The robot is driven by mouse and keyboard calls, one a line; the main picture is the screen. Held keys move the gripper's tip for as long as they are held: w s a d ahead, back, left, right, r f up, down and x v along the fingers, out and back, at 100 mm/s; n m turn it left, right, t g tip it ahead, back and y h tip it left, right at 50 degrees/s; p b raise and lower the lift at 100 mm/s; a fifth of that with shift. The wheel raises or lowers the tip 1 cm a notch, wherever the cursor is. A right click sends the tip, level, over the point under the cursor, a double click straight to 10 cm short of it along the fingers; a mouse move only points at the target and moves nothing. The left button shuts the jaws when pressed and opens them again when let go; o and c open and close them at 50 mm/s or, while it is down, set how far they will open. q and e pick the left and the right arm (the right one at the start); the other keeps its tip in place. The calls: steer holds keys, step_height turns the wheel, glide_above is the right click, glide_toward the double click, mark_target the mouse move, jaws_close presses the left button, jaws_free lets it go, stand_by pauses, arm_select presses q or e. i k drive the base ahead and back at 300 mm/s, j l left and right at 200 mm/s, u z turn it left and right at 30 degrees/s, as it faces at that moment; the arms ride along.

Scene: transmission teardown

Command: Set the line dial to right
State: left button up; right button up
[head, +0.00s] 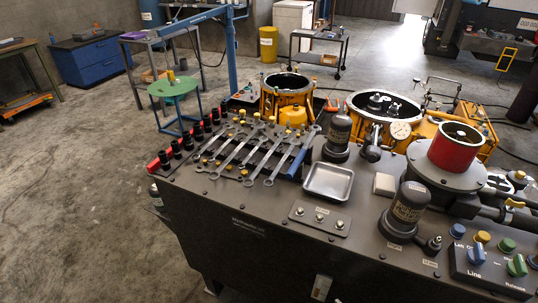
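Neither of my grippers is in view.
Smaller blue (457,230), yellow (483,237) and green (507,245) knobs sit behind the dial. A dark labelled canister (407,209) stands left of the box. A silver tray (328,182) and several wrenches (240,152) lie farther left on the bench.

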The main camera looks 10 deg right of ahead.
mark_target(476, 254)
steer(key=z, duration=1.95)
